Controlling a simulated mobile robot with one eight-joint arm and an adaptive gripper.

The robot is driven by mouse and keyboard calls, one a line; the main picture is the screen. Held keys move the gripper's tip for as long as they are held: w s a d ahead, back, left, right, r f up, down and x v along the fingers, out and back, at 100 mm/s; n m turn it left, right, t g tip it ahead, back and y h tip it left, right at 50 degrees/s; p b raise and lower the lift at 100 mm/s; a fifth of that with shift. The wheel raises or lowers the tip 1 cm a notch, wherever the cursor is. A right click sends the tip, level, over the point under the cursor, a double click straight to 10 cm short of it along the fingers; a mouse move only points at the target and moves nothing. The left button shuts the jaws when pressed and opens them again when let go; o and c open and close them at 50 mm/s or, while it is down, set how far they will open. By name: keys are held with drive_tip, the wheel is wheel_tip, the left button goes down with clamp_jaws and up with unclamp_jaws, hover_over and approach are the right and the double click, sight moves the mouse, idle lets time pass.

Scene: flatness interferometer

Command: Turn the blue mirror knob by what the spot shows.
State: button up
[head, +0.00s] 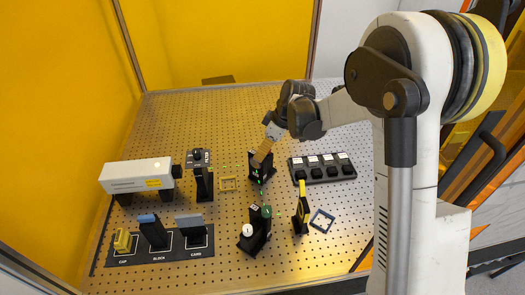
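My gripper (269,132) reaches in from the upper right, over a black optic mount (262,167) near the middle of the board. A tan piece shows between the gripper and this mount; I cannot tell whether they touch or whether the fingers are open. Green light marks (258,173) show at the mount. I cannot make out a blue mirror knob; it may be hidden or too small. A second black mount (250,236) in front carries a white knob (247,230) and a green-topped part (266,211). The spot's reading is too small to tell.
A white laser housing (137,177) stands at left, near a black mount (204,183). A labelled tray (180,254) holds a yellow cap, a blue-topped block and a grey card. A black control box (323,175) and yellow-topped post (302,205) stand right.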

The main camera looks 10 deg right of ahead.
clamp_jaws()
drive_tip(key=shift+m, duration=0.3)
drive_tip(key=m+t+h+b, duration=0.1)
drive_tip(key=m+b, duration=0.1)
drive_tip(key=m, duration=0.2)
drive_tip(key=shift+m+t+h+b, duration=0.45)
drive_tip(key=shift+m+h, duration=0.45)
drive_tip(key=shift+m, duration=1.1)
drive_tip(key=shift+o, duration=2.2)
unclamp_jaws()
